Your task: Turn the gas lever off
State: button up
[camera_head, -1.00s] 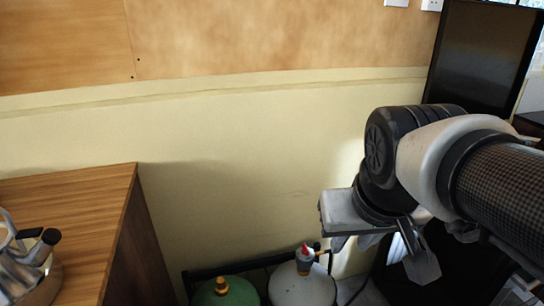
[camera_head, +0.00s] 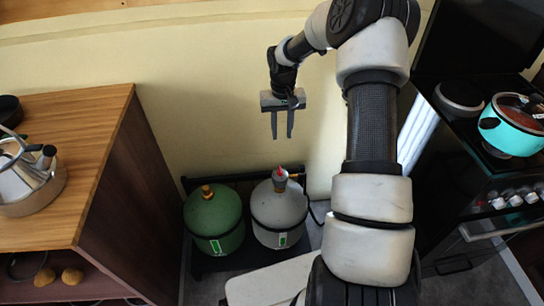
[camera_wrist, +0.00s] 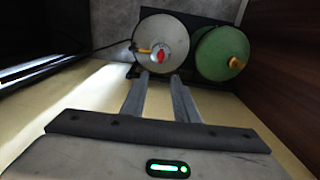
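In the wrist view the red lever (camera_wrist: 159,56) sits near the middle of the white cylinder's top (camera_wrist: 175,28), beside an orange-yellow fitting. My gripper (camera_head: 282,136) points down above the white cylinder, apart from the lever. Its two fingers are parted with nothing between them. In the wrist view my gripper's fingertips (camera_wrist: 160,78) show just below the lever.
A green gas cylinder (camera_head: 214,220) with a brass valve stands left of the white one, both on a dark rack. A wooden cabinet (camera_head: 84,150) with a kettle (camera_head: 28,178) is at left. A stove with a turquoise pot (camera_head: 510,130) is at right. The wall is close behind.

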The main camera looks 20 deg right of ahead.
aim_at(280, 169)
notch_tip(280, 169, down, 18)
jog(key=b, duration=0.2)
jog(key=shift+w+f+b, duration=0.1)
jog(key=shift+f+b, duration=0.05)
jog(key=shift+b, duration=0.2)
grip_shut()
